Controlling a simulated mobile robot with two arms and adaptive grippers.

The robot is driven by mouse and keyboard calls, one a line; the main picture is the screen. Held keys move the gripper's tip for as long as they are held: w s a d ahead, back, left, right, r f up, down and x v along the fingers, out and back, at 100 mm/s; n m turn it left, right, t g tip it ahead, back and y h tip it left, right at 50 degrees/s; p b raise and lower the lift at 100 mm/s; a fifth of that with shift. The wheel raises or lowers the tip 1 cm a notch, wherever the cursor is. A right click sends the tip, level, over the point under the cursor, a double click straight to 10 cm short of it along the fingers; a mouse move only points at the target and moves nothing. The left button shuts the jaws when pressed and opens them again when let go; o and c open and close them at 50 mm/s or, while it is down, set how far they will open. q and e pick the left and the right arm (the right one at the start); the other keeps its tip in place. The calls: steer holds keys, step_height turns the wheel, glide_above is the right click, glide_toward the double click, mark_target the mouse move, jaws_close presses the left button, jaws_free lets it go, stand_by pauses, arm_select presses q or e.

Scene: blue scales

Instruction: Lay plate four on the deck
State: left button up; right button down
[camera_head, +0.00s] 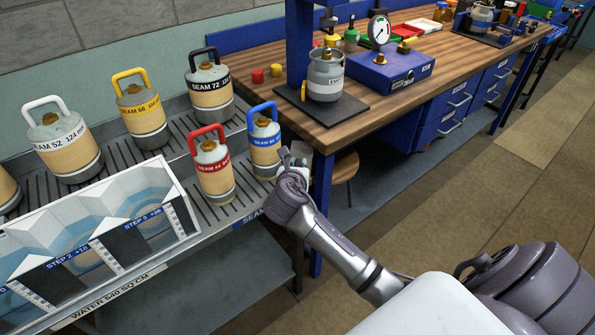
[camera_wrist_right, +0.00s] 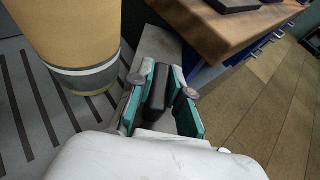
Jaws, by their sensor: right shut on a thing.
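My right gripper (camera_head: 293,163) is beside the blue-handled canister (camera_head: 264,142), at the right end of the slatted grey deck (camera_head: 243,202). In the right wrist view its teal fingers (camera_wrist_right: 160,95) are apart with a dark narrow piece (camera_wrist_right: 157,92) between them, and it is shut on this piece. I cannot tell whether the piece is plate four; no number shows on it. In the head view the fingers hide it. A tan canister (camera_wrist_right: 75,30) with a grey base band stands close left of the fingers. My left gripper is not in view.
Canisters with red (camera_head: 213,165), black (camera_head: 209,85), yellow (camera_head: 140,108) and white (camera_head: 63,140) handles stand on the slats. A stepped water tank (camera_head: 100,235) is at front left. A wooden workbench (camera_head: 345,118) with a grey canister (camera_head: 325,78) stands right of the deck.

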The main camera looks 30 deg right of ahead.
steer(key=shift+w+d, duration=0.5)
steer(key=shift+w, duration=0.15)
steer(key=shift+f, duration=1.7)
steer(key=shift+f, duration=0.15)
steer(key=c, duration=1.1)
jaws_free()
steer(key=shift+b, duration=0.3)
